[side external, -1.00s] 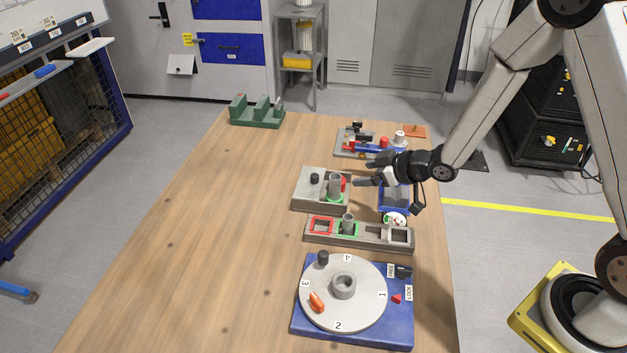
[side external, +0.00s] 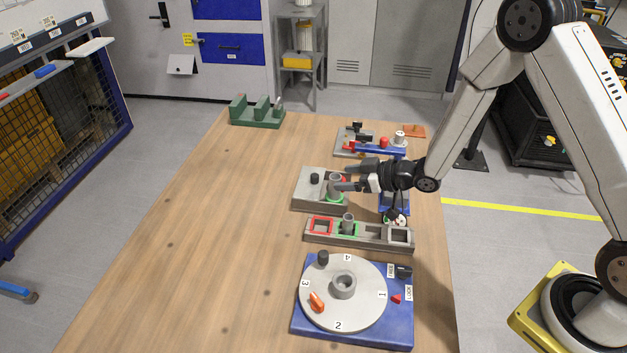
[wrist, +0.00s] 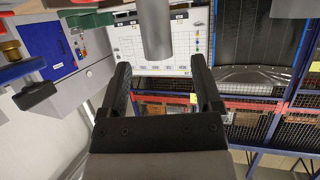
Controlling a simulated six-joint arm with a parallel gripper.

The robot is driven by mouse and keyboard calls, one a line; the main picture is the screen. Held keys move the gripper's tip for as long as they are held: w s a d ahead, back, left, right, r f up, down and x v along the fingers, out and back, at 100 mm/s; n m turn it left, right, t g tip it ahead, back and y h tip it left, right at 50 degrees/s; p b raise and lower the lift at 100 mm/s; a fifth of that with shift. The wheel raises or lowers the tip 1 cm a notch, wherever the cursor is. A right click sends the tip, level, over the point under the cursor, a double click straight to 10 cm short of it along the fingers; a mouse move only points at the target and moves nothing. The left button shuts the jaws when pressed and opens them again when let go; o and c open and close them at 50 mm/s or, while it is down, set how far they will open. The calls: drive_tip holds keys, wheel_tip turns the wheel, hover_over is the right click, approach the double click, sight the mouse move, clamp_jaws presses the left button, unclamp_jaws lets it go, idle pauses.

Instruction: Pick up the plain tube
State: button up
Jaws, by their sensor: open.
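A plain grey tube (side external: 335,187) stands upright in the green-ringed seat of a grey block (side external: 310,199). In the wrist view, a grey tube (wrist: 156,30) hangs into the top of the picture, in line with the gap of my open gripper (wrist: 160,70). Whether the fingertips straddle it is unclear.
A dark knob (side external: 315,178) stands on the block left of the tube. A numbered turntable (side external: 360,310) on a blue base is in front. A fixture with red and blue parts (side external: 370,149) stands behind. A green stand (side external: 257,114) is at the far left. The table's left side is clear.

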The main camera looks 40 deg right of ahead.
sight(339, 177)
drive_tip(key=shift+w, duration=0.1)
drive_tip(key=shift+x, duration=2.55)
drive_tip(key=shift+d+f, duration=0.1)
drive_tip(key=shift+f, duration=0.05)
clamp_jaws()
drive_tip(key=shift+r, duration=1.1)
drive_tip(key=s+d+r, duration=0.1)
drive_tip(key=s+r, duration=0.9)
drive_tip(key=s, duration=0.4)
drive_tip(key=shift+r, duration=0.4)
drive_tip(key=shift+d, duration=0.15)
